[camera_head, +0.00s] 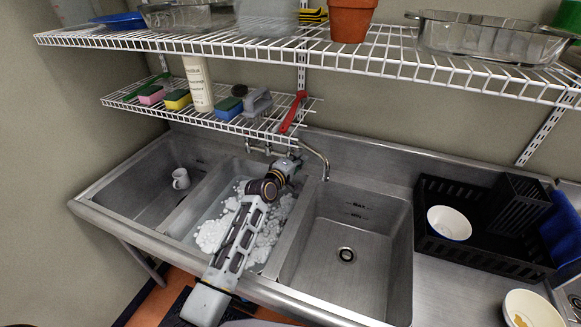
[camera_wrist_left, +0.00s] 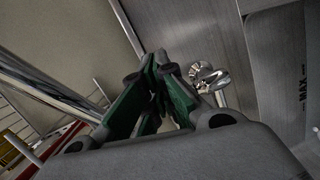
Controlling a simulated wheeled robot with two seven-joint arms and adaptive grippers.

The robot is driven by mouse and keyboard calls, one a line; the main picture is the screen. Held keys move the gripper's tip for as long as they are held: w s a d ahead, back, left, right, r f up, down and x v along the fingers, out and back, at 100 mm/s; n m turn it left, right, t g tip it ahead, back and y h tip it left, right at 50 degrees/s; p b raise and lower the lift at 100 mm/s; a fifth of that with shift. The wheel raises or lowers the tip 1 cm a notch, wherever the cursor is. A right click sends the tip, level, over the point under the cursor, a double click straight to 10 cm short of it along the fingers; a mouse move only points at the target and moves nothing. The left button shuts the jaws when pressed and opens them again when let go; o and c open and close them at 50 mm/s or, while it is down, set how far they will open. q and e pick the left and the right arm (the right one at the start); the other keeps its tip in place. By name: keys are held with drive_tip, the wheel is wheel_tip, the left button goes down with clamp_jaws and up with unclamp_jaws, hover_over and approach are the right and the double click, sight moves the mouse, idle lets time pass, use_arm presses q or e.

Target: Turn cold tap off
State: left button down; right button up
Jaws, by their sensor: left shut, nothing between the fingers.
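The chrome tap (camera_head: 318,157) stands at the back wall of the steel sink, its curved spout over the right side. Small chrome handle parts (camera_head: 257,147) show left of my gripper. My left gripper (camera_head: 293,163) reaches over the middle basin to the tap, and partly hides it. In the left wrist view its dark green fingers (camera_wrist_left: 154,78) are shut with nothing between them. A shiny chrome tap handle (camera_wrist_left: 208,77) is just right of the fingertips; I cannot tell whether they touch, or whether it is the cold one. My right gripper is out of view.
A wire shelf (camera_head: 145,110) with sponges, a bottle and a red-handled item (camera_head: 293,112) hangs just above the tap. The middle basin holds foamy water (camera_head: 213,232). The right basin (camera_head: 330,262) is empty. A black rack (camera_head: 428,200) stands right.

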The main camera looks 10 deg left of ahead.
use_arm(q)
drive_tip(key=f+v, duration=0.1)
drive_tip(key=v, duration=0.5)
drive_tip(key=shift+r, duration=0.5)
idle(0.3)
